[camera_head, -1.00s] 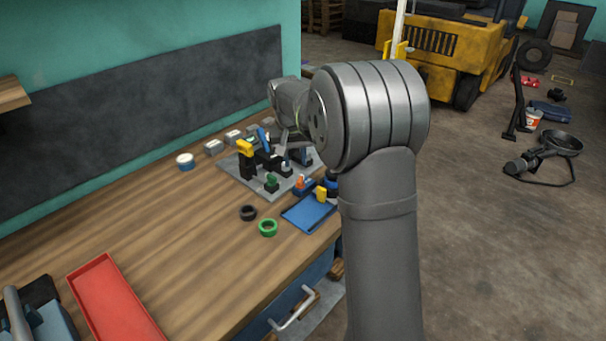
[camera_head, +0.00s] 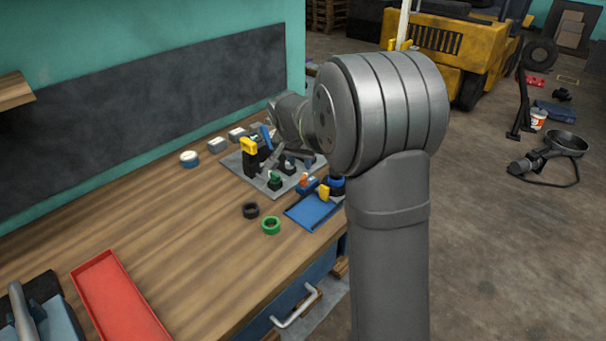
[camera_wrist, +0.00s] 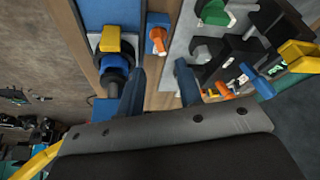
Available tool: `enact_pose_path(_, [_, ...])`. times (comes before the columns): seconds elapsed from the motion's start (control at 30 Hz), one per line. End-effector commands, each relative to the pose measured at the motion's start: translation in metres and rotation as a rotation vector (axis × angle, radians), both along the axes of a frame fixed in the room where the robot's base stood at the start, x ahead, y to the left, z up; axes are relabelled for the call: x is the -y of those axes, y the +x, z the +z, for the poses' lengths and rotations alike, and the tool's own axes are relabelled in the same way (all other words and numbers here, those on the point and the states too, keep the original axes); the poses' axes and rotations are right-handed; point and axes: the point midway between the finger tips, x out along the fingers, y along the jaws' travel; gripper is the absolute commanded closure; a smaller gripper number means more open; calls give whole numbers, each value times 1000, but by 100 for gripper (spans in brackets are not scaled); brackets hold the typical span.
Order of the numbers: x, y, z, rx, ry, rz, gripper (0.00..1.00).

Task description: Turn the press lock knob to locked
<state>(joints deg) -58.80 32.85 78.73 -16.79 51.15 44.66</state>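The press stands on a grey plate (camera_head: 247,180) at the back of the bench, with black parts, a yellow piece (camera_head: 248,146) and a blue lever. A green knob (camera_head: 274,178) and a grey knob (camera_head: 289,166) sit on black bases there; both show in the wrist view, green (camera_wrist: 215,12) and grey (camera_wrist: 204,52). Which one is the press lock knob, I cannot tell. An orange knob (camera_wrist: 158,40) sits on a separate blue base. My gripper (camera_wrist: 160,80) is open and empty, fingers apart, seemingly above the strip between the orange and grey knobs. In the head view my arm partly hides it.
A blue tray (camera_head: 306,214) with a yellow piece lies at the bench's right edge, beside a black-and-blue round part (camera_wrist: 115,68). A red tray (camera_head: 118,298) is front left. The mid-bench is clear.

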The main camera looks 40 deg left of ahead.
Motion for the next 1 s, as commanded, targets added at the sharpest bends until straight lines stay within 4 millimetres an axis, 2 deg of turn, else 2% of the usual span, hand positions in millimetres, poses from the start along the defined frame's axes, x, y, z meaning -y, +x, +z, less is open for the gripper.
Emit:
enact_pose_path(0.1, [-3,9,-25,-2,-3,-1,67])
enact_pose_path(0.3, [-8,21,-54,-1,-1,0,67])
enact_pose_path(0.5, [-11,26,-67,1,0,0,67])
enact_pose_path(0.77, [-11,26,-68,1,0,0,67])
enact_pose_path(0.8, [-11,26,-68,1,0,0,69])
enact_pose_path(0.97, [-11,26,-68,1,0,1,100])
enact_pose_path(1.0, [-11,26,-68,0,0,1,100])
